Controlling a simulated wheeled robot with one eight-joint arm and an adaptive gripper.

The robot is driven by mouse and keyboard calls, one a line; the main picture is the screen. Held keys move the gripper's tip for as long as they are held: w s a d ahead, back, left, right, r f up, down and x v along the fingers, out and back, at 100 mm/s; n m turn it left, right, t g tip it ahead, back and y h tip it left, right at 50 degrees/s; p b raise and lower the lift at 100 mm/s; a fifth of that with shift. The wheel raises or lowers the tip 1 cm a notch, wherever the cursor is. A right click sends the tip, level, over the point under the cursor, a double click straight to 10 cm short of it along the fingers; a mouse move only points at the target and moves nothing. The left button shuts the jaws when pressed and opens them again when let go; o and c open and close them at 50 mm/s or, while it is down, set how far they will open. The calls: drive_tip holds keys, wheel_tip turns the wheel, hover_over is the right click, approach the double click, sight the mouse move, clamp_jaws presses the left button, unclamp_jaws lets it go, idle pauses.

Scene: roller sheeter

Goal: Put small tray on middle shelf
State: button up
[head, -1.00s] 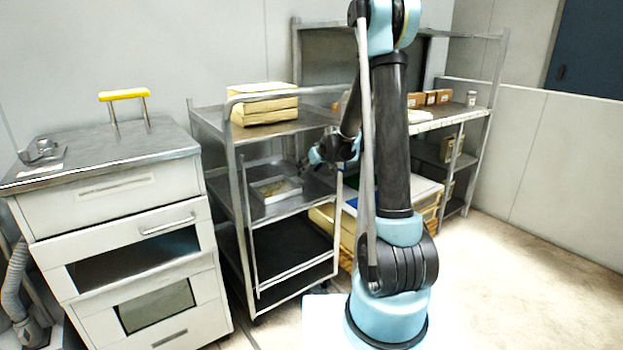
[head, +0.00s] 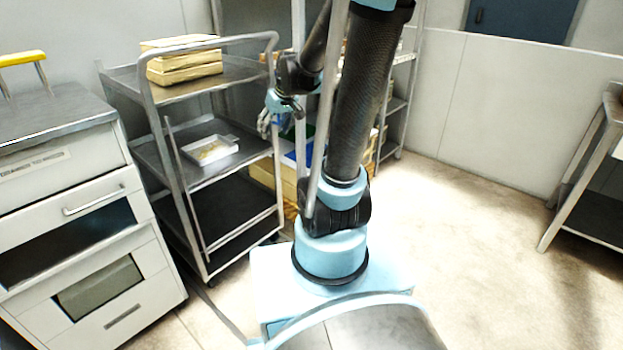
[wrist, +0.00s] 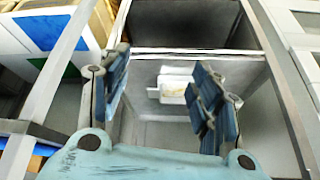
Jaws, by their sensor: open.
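My gripper (head: 268,122) is at the right side of the cart, apart from the tray. In the wrist view my gripper (wrist: 160,95) has its two fingers spread wide with nothing between them touching. The tray (wrist: 172,88) shows beyond the fingers, partly behind the right one.
Yellowish stacked boxes (head: 180,68) sit on the cart's top shelf. A white cabinet (head: 75,210) stands left of the cart. Crates and a shelf unit stand behind my arm. Open floor (head: 460,230) lies to the right, with another metal stand (head: 590,165) at the right edge.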

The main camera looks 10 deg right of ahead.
drive_tip(key=s+d+f+m+g+h, duration=0.1)
drive_tip(key=s+d+f, duration=0.1)
drive_tip(key=s, duration=0.6)
drive_tip(key=s+d+f+m+g, duration=0.1)
drive_tip(key=s+d+f, duration=0.1)
drive_tip(key=s, duration=0.6)
drive_tip(key=s+d+f+m+h, duration=0.1)
drive_tip(key=s+d+f, duration=0.1)
drive_tip(key=s, duration=0.6)
drive_tip(key=shift+s+d+m+g+h, duration=0.3)
drive_tip(key=shift+d+g, duration=0.1)
drive_tip(key=shift+d, duration=0.1)
drive_tip(key=shift+w, duration=0.1)
drive_tip(key=shift+w+f, duration=0.2)
drive_tip(key=shift+w, duration=0.3)
drive_tip(key=shift+c, duration=0.6)
